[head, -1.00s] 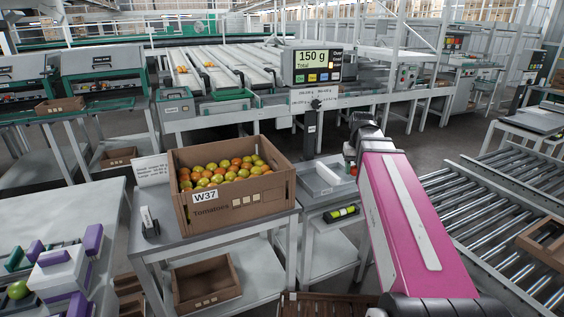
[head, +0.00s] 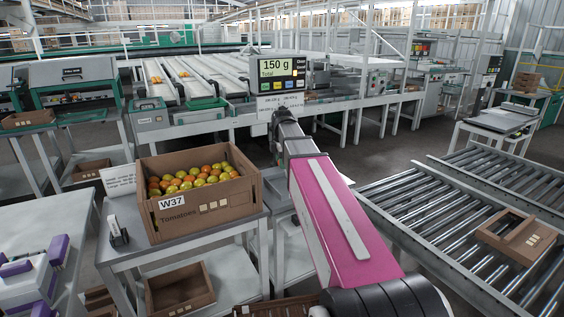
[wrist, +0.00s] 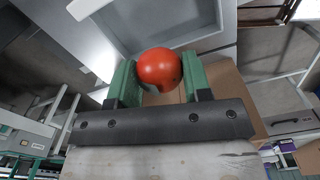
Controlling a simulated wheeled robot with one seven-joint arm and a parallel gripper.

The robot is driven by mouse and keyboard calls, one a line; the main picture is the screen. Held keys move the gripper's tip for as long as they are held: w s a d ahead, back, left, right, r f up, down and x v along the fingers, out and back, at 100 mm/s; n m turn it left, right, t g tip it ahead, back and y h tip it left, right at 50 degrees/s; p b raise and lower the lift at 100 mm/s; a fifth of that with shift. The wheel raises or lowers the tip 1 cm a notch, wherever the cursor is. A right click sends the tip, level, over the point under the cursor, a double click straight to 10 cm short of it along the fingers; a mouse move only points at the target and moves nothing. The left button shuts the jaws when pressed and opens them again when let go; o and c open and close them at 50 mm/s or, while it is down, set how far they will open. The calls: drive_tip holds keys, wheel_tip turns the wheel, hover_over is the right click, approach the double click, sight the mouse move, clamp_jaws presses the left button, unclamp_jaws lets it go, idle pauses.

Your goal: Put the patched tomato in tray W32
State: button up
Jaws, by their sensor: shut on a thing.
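A red tomato (wrist: 160,66) sits between the green fingers of my gripper (wrist: 158,72) in the wrist view. The gripper is shut on it, with one finger on each side. A small greyish area shows low on the tomato's left side, but I cannot tell whether it is a patch. In the head view my pink arm reaches forward towards the scale display, and its far end hides the gripper and the tomato. No tray marked W32 can be read in either view.
A cardboard crate of tomatoes marked W37 (head: 213,212) stands on a grey table left of my arm. A display (head: 279,68) reads 150 g. An open brown crate (head: 180,290) sits below. Roller conveyors (head: 440,215) with a brown tray (head: 517,238) lie right.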

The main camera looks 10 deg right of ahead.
sight(282, 188)
drive_tip(key=shift+w+f+n, duration=0.1)
drive_tip(key=shift+w+n, duration=0.1)
drive_tip(key=shift+n, duration=0.2)
drive_tip(key=shift+f, duration=4.5)
drive_tip(key=shift+f, duration=0.65)
drive_tip(key=o, duration=0.8)
drive_tip(key=shift+c, duration=0.2)
drive_tip(key=c, duration=0.3)
drive_tip(key=shift+r, duration=0.15)
drive_tip(key=shift+r, duration=3.4)
